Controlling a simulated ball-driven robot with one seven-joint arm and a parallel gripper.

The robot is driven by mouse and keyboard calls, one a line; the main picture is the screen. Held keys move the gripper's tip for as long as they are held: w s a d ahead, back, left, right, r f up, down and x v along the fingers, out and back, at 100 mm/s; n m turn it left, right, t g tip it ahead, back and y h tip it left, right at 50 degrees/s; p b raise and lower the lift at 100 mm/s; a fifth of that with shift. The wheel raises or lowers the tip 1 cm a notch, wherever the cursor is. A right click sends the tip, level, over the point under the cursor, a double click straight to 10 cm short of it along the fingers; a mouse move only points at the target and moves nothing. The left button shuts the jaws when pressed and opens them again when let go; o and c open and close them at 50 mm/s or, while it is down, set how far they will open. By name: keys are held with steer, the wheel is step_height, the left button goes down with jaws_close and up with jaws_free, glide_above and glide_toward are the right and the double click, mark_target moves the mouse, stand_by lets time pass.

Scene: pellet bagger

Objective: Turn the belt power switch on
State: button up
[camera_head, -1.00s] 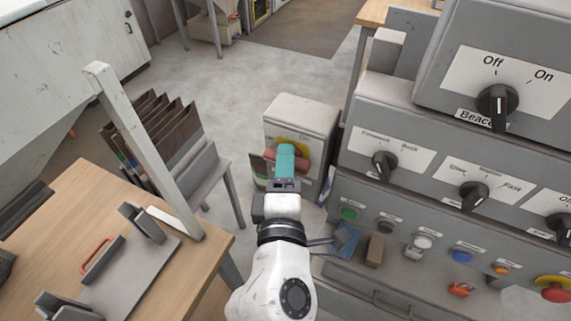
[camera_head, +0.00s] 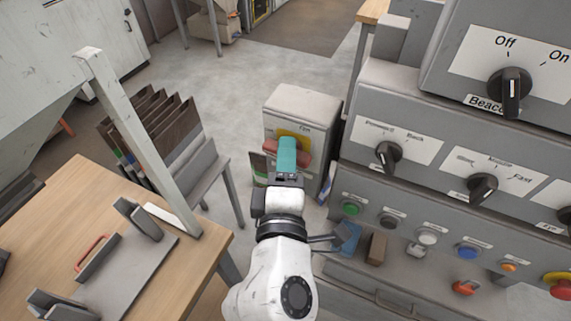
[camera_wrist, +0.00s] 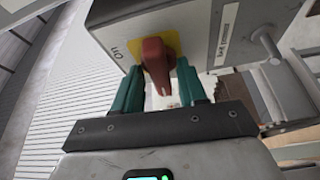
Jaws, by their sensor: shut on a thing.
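The belt power switch is a red rotary handle (camera_head: 271,147) on a yellow plate (camera_head: 291,133) on the front of a grey box (camera_head: 300,99). In the wrist view the red handle (camera_wrist: 154,55) stands before the yellow plate (camera_wrist: 171,44), with an "On" label beside the plate at the left. My gripper (camera_head: 288,146) has teal fingers and covers the middle of the handle in the head view. In the wrist view its fingers (camera_wrist: 160,75) flank the handle, and they are shut on it. The other switch label is hidden.
A large grey control panel (camera_head: 438,190) with black knobs and coloured buttons stands close at right. A wooden table (camera_head: 85,210) with a grey post (camera_head: 135,140) is at left. A rack of brown folders (camera_head: 160,120) stands behind it. Open floor (camera_head: 240,75) lies beyond.

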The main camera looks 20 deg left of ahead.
steer(key=m+t+h+b, duration=0.1)
steer(key=m+b, duration=0.3)
steer(key=b, duration=0.5)
steer(key=f+m+t+h+b, duration=0.1)
steer(key=m+t+b, duration=0.1)
steer(key=m+b, duration=0.3)
steer(key=m+t+h+b, duration=0.1)
steer(key=m+b, duration=0.4)
steer(key=b, duration=0.7)
steer(key=shift+a+f+t+b, duration=0.2)
steer(key=shift+f+t+b, duration=0.1)
steer(key=m+h+b, duration=0.2)
steer(key=m+b, duration=0.2)
steer(key=b, duration=0.1)
steer(key=shift+r+m+t, duration=0.1)
steer(key=shift+m+t, duration=0.2)
steer(key=shift+t, duration=0.1)
steer(key=m+h+b, duration=0.1)
steer(key=m+b, duration=0.1)
steer(key=shift+a+r+m+h, duration=0.1)
steer(key=shift+r+m+h, duration=0.1)
steer(key=shift+m+h, duration=0.15)
steer(key=shift+r+m+b, duration=0.15)
steer(key=shift+m+b, duration=0.1)
steer(key=shift+b, duration=0.15)
steer(key=o, duration=0.7)
